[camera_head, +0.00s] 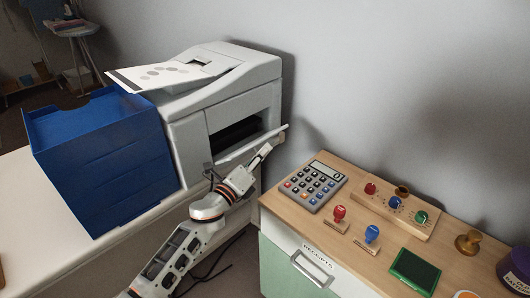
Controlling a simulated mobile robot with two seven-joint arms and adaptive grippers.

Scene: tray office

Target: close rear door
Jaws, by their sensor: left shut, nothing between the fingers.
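A white printer (188,140) stands on the counter. A dark opening shows in its side, and the rear door (240,149) is a pale flap tilted outward below that opening, so it stands open. My left arm comes up from the bottom of the view. My left gripper (279,134) is shut and empty at the right end of the flap, at its outer edge. It overlaps the flap in the picture; I cannot tell whether it touches it. The fingertips are small and hard to make out. My right gripper is not in view.
A blue stack of trays (105,170) stands left of the printer. Right of it, a wooden-topped cabinet (340,232) holds a calculator (315,186), stamps and a green ink pad (415,271). A gap with dark cables separates counter and cabinet. A wall rises behind.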

